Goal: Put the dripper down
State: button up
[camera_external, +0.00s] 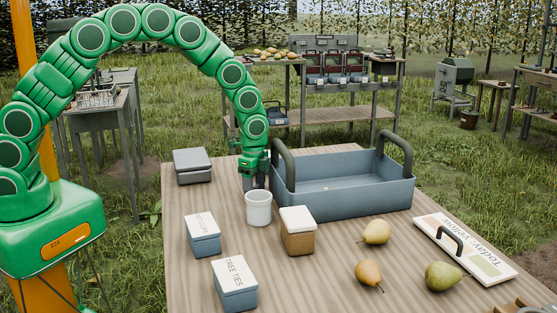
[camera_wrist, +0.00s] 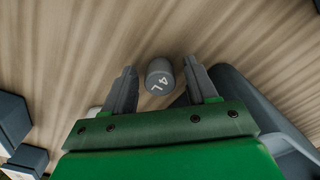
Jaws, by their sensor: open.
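The dripper (camera_wrist: 160,77) is a small grey cylinder marked "4 L" in the wrist view. It sits between the two fingers of my gripper (camera_wrist: 160,68), with a narrow gap showing on each side. The wooden table top lies behind it; its contact with the wood is hard to make out. In the external view my gripper (camera_external: 254,182) points down over the table (camera_external: 330,245), just behind a white cup (camera_external: 258,210) and left of the blue-grey tray. The dripper cannot be made out there.
The blue-grey tray (camera_external: 345,195) with dark handles stands close to the right. A grey box (camera_external: 192,166) is at the back left. White-lidded boxes (camera_external: 298,231) stand in front. Several pears (camera_external: 376,232) and a sign board (camera_external: 465,250) lie at the right.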

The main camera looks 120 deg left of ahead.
notch_tip(320, 180, up, 7)
jog(key=shift+s+a+f, duration=0.15)
jog(key=shift+o, duration=0.4)
jog(key=shift+s+r, duration=0.1)
jog(key=shift+r, duration=0.45)
